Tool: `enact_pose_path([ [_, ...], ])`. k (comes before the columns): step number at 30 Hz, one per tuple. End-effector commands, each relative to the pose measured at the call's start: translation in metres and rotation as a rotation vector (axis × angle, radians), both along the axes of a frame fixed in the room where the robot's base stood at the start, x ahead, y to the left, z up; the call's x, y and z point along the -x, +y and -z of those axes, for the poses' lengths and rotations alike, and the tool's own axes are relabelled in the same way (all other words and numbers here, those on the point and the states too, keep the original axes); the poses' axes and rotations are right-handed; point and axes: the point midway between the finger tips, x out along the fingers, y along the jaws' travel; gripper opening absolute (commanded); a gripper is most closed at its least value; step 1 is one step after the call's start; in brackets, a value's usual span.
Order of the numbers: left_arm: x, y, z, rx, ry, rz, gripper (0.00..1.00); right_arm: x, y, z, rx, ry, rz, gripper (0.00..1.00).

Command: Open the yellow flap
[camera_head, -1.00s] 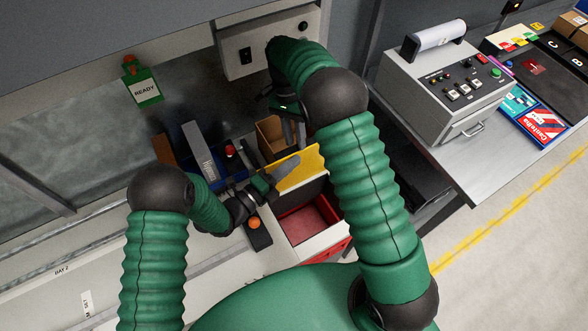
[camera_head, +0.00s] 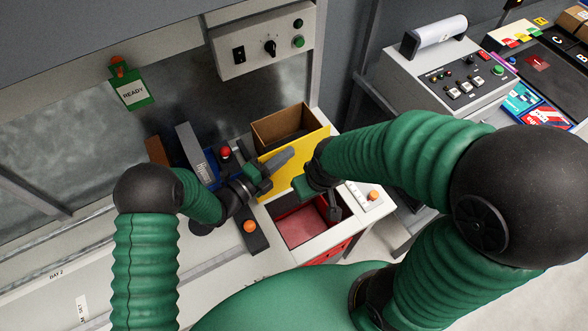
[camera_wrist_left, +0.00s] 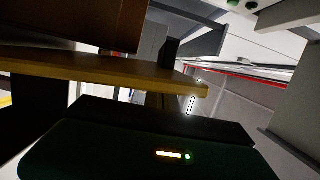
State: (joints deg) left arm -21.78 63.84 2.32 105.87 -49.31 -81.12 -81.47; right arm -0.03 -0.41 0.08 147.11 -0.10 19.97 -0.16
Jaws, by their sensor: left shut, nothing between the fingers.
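The yellow flap (camera_head: 312,149) stands steeply tilted at the front of an open brown box (camera_head: 283,122), behind a red-lined compartment (camera_head: 300,222). My left gripper (camera_head: 287,158) is shut and empty, its fingers in front of the flap's face; I cannot tell whether they touch it. In the left wrist view, a yellowish edge (camera_wrist_left: 120,68), apparently the flap's, crosses just above the dark gripper body.
A box with an orange button (camera_head: 250,227) and a red knob (camera_head: 226,152) stand near my left wrist. A switch panel (camera_head: 265,45) hangs above the brown box. A small white box with an orange button (camera_head: 373,195) lies right of my right gripper.

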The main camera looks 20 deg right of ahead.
Motion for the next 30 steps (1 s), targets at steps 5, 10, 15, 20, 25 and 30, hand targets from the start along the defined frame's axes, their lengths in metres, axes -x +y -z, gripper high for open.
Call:
enact_pose_path([
  [5, -0.013, 0.001, 0.001, 0.005, 0.056, -0.001, 0.0, -0.001, 0.0, 0.008, 0.0, 0.0, 0.001, 0.33],
  [10, -0.014, 0.001, 0.0, 0.004, 0.06, -0.002, 0.0, -0.002, 0.0, 0.007, -0.001, 0.001, 0.004, 0.33],
  [15, -0.014, 0.001, 0.0, 0.005, 0.059, -0.003, 0.0, -0.002, 0.0, 0.007, -0.001, 0.001, 0.005, 0.33],
  [20, -0.014, 0.003, 0.001, 0.004, 0.058, -0.004, 0.0, -0.002, 0.0, 0.008, -0.001, 0.001, 0.006, 0.33],
  [25, -0.006, 0.028, 0.002, 0.003, 0.06, -0.006, 0.0, -0.002, -0.001, 0.015, -0.001, 0.001, 0.006, 0.33],
  [30, 0.011, 0.075, 0.002, 0.004, 0.06, -0.006, 0.0, -0.002, 0.0, 0.026, -0.001, 0.001, 0.006, 0.33],
])
